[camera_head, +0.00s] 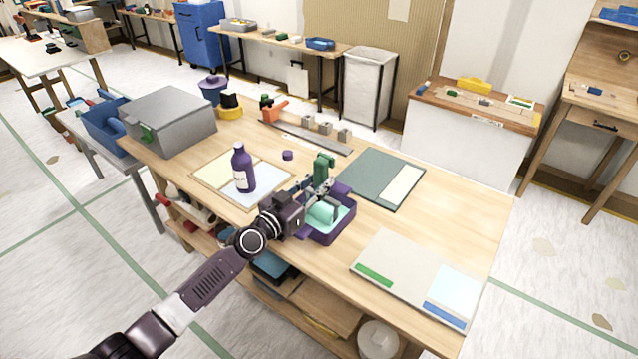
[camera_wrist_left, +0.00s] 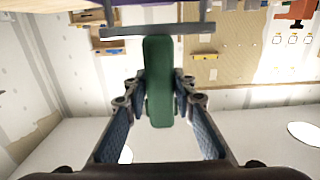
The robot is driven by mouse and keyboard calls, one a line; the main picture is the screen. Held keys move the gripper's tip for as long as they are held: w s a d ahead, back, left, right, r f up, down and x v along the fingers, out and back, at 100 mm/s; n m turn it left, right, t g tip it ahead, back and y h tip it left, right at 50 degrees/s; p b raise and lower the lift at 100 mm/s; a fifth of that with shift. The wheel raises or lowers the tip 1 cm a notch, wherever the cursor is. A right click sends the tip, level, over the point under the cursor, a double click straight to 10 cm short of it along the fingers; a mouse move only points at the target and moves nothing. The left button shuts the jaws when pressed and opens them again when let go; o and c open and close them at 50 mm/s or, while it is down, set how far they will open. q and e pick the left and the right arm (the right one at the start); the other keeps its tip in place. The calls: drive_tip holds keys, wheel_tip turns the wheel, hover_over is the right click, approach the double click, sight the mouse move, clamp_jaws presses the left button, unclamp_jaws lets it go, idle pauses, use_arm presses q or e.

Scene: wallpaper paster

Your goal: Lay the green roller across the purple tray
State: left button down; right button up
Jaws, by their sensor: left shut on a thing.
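The purple tray (camera_head: 346,222) stands on the wooden bench, just beyond and beside my left gripper (camera_head: 318,188). My left gripper is shut on the green roller, whose dark green handle (camera_head: 323,167) sticks up above the fingers. In the left wrist view the handle (camera_wrist_left: 159,85) stands between the two fingertips (camera_wrist_left: 159,95), with a grey bar across its far end. A rounded mint-green shape (camera_head: 325,212) shows inside the tray's walls; I cannot tell whether it is the roller's sleeve or touches the tray. The gripper hides part of the tray's left side. My right gripper is not in view.
A purple bottle (camera_head: 243,168) stands on a pale sheet left of the tray. A green board (camera_head: 372,178) lies behind the tray, and a pale board (camera_head: 415,275) lies to its right. A grey box (camera_head: 167,120) is at the bench's far left. Bare wood shows at the right.

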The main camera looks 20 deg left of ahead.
use_arm(q)
drive_tip(key=c, duration=2)
unclamp_jaws()
drive_tip(key=shift+s+f, duration=0.15)
drive_tip(key=shift+f, duration=0.5)
drive_tip(key=o, duration=0.4)
drive_tip(key=shift+w, duration=0.2)
drive_tip(key=shift+r, duration=0.1)
drive_tip(key=shift+r+p, duration=0.8)
drive_tip(key=shift+p, duration=0.05)
drive_tip(key=shift+v, duration=6.05)
